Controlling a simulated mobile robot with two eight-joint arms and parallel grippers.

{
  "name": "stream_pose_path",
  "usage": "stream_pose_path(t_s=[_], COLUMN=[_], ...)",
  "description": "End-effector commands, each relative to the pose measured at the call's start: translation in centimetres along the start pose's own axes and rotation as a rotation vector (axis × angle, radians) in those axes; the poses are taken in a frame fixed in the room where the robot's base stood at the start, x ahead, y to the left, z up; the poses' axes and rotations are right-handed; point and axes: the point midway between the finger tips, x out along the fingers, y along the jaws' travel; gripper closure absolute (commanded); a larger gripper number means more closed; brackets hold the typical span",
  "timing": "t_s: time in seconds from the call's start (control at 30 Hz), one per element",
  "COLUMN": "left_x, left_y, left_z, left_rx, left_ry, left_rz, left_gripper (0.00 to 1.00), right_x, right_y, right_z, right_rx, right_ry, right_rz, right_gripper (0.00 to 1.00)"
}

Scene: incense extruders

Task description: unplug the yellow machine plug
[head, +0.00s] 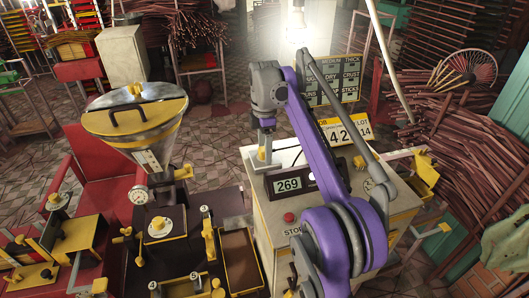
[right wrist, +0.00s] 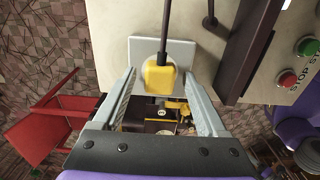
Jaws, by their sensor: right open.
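The yellow plug (right wrist: 158,74) sits at a pale square socket plate (right wrist: 176,48) on the machine's top, with a dark cord running from it. My right gripper (right wrist: 162,84) is open, with one finger on each side of the plug. Clear gaps show between the fingers and the plug, so it is not gripped. In the head view my right gripper (head: 264,135) points down over the machine's left rear corner, and the yellow plug (head: 262,154) shows small below it. My left gripper is not in view.
The cream machine (head: 262,222) has a display (head: 289,184) reading 269 and a red stop button (head: 289,217). A large funnel hopper (head: 135,115) stands left. Bundles of sticks (head: 455,140) fill the right. A red chair (right wrist: 55,125) is nearby.

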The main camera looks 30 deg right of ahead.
Motion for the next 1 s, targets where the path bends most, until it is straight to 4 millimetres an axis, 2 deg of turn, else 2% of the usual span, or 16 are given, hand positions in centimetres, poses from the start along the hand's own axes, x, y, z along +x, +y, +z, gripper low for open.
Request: stream_pose_path(t_s=[0.67, 1.0], left_x=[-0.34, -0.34], left_y=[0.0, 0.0], left_z=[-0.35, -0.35], left_rx=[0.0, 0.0], left_ry=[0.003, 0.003], left_rz=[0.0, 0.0], left_gripper=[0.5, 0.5], right_x=[0.0, -0.01], right_y=[0.06, 0.06], right_z=[0.0, 0.0], right_rx=[0.0, 0.0], right_ry=[0.0, 0.0], right_rz=[0.0, 0.0], right_gripper=[0.25, 0.86])
